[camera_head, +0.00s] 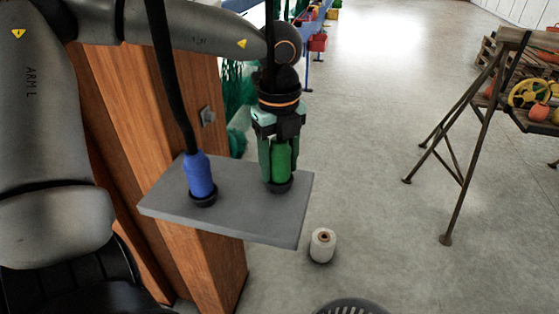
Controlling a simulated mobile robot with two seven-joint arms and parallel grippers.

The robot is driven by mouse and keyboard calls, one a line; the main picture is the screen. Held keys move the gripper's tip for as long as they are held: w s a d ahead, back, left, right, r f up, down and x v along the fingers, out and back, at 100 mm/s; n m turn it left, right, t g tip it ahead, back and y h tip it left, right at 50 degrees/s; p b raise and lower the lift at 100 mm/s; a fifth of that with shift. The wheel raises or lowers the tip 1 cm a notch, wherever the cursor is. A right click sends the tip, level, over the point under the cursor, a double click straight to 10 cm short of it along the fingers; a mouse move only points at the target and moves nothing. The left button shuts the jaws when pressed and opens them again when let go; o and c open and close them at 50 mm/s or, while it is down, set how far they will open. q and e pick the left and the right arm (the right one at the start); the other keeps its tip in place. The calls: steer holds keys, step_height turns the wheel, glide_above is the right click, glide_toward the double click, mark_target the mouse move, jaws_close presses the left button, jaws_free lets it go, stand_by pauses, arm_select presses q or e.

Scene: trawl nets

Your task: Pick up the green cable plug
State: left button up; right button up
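The green cable plug (281,162) stands upright in a dark round socket at the right part of a grey shelf (240,213). My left gripper (280,172) points down over it, with one finger on each side of the plug. The fingers look very near its sides; whether they press on it cannot be told. The plug's top is hidden by the gripper. A blue cable plug (199,176) with a black cable stands in another dark socket to the left on the same shelf. My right gripper is not in view.
The shelf is fixed to a wooden post (215,262). A white spool (322,245) stands on the floor below right. A trestle table (508,100) with floats and other objects is at the right. Open floor lies between.

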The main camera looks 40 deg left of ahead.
arm_select(q)
jaws_close()
stand_by(0.6)
